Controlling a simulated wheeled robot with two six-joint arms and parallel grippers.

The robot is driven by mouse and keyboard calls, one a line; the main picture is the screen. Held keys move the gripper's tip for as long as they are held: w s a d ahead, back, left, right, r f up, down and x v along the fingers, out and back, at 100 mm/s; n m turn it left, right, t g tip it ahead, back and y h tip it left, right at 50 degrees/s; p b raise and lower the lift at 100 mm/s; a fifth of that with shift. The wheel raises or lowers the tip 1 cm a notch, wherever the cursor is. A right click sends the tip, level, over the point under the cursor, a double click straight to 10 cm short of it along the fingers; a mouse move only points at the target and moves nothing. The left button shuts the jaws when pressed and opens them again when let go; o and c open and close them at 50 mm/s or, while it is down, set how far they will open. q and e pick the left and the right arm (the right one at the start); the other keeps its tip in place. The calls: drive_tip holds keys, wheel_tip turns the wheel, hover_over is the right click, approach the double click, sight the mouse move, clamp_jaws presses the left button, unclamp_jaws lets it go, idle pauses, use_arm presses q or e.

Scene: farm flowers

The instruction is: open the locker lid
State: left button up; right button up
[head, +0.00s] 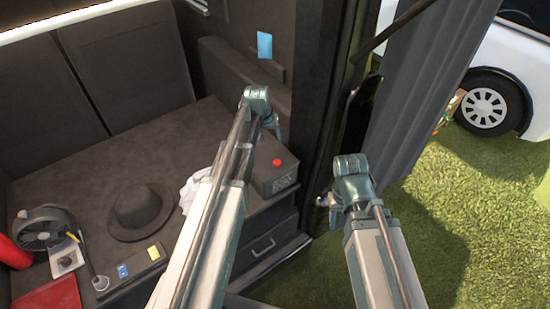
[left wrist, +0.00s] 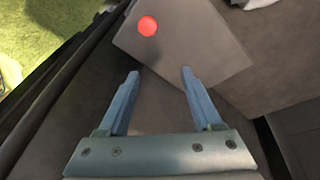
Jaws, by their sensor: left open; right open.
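A dark bench-like locker (head: 120,165) with a flat top fills the left and middle of the head view. Its front has a drawer-like panel with a handle (head: 264,247). A dark box with a red button (head: 277,170) stands at its right end. The box also shows in the left wrist view (left wrist: 190,35), just beyond the fingertips. My left gripper (left wrist: 160,71) is open and empty above the surface beside the box. In the head view its fingers are mostly hidden by its wrist. My right gripper (head: 325,200) is open, right of the box near the door edge; its fingers are hard to make out.
On the bench are a hat (head: 140,210), a fan (head: 45,228), a white cloth (head: 195,190) and small items. A dark post (head: 325,100) and grey curtain (head: 420,85) stand behind my right arm. Grass (head: 470,200) and a white vehicle (head: 510,60) lie outside.

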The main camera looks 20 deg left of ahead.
use_arm(q)
drive_tip(key=b, duration=0.4)
hover_over(275, 161)
wheel_tip(275, 161, down, 5)
drive_tip(key=shift+f, duration=0.1)
drive_tip(key=s+d+m+g, duration=0.1)
drive_tip(key=s+d, duration=0.3)
drive_tip(key=s, duration=0.4)
drive_tip(key=s+d+m+g+y, duration=0.1)
drive_tip(key=s+d+m, duration=0.1)
drive_tip(key=s+d, duration=0.3)
drive_tip(key=s+d+m+g+y, duration=0.1)
drive_tip(key=s+d, duration=0.4)
drive_tip(key=s, duration=0.6)
drive_tip(key=shift+f+m+g, duration=0.3)
drive_tip(key=shift+f+m, duration=0.1)
drive_tip(key=shift+m, duration=0.3)
